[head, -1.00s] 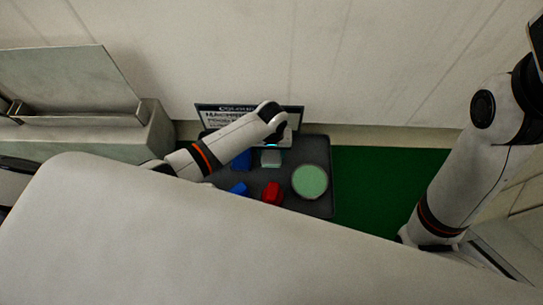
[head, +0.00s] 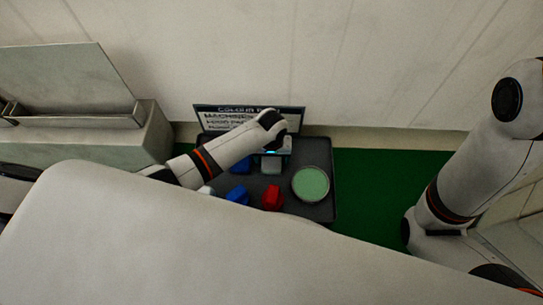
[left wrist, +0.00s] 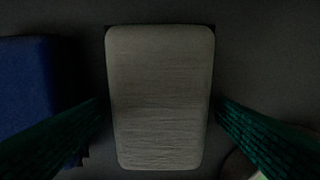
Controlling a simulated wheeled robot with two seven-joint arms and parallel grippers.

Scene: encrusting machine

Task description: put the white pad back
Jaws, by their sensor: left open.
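The white pad (head: 271,166) is a pale rounded block on the dark tray (head: 325,210), in front of the sign. In the left wrist view the pad (left wrist: 160,95) lies flat in the middle, its long side running up the picture. My left gripper (left wrist: 158,108) is open, with one green finger on each side of the pad and a gap at each side. In the head view my left gripper (head: 273,151) is over the pad's far end, its fingers mostly hidden. My right gripper is out of sight; only its arm shows.
A blue block (left wrist: 38,85) lies close left of the pad. The tray also holds blue pieces (head: 237,196), a red piece (head: 272,197) and a round green dish (head: 311,184). A sign (head: 225,115) stands behind. The green mat (head: 370,185) is clear at right.

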